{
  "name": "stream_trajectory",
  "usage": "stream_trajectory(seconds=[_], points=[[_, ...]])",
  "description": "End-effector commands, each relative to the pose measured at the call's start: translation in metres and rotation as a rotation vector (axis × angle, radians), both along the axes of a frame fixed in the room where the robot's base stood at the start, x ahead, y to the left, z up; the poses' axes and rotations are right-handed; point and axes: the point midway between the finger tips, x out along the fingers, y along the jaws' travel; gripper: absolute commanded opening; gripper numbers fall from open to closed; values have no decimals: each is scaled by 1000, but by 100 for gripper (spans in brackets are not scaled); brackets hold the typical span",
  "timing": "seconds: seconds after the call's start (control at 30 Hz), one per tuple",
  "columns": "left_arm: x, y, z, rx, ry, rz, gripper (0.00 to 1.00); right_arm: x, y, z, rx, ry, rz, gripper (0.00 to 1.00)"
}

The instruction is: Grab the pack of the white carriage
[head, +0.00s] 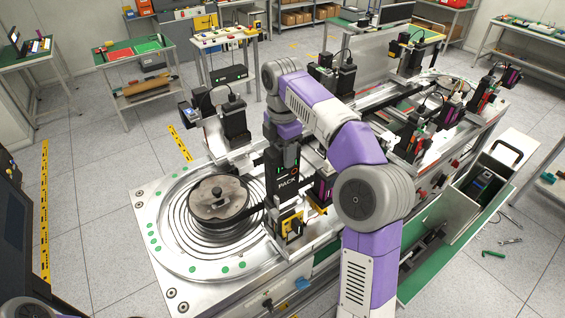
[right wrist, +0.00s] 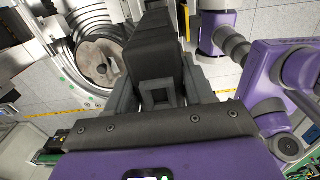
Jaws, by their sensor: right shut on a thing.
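A black pack (head: 279,178) with white lettering stands upright over the metal machine, right of the round plate. My right gripper (head: 287,150) comes down on it from above and is shut on its upper part. In the right wrist view the black pack (right wrist: 157,45) fills the space between the grey fingers of the right gripper (right wrist: 162,92). The pack's lower end is close to a yellow and black unit (head: 290,223); I cannot tell whether they touch. I cannot clearly pick out the white carriage. My left gripper is out of view.
The round plate (head: 219,197) sits on the ringed disc left of the pack. A black motor unit (head: 235,122) stands behind it. More black units (head: 410,135) line the frame to the right. An open case (head: 478,185) and loose tools lie at the right.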

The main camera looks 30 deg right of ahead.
Motion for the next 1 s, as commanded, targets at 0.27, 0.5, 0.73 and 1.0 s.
stream_trajectory(seconds=[0.27, 0.5, 0.73, 1.0], points=[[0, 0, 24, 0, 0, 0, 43, 1, 1, 58, 1, -5, -1, 0], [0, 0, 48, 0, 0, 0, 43, 1, 0, 101, -1, -4, -1, 0], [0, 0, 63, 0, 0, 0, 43, 0, 0, 126, 0, -3, 0, 0], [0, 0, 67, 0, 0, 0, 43, 0, 0, 132, 0, -1, 0, 0]])
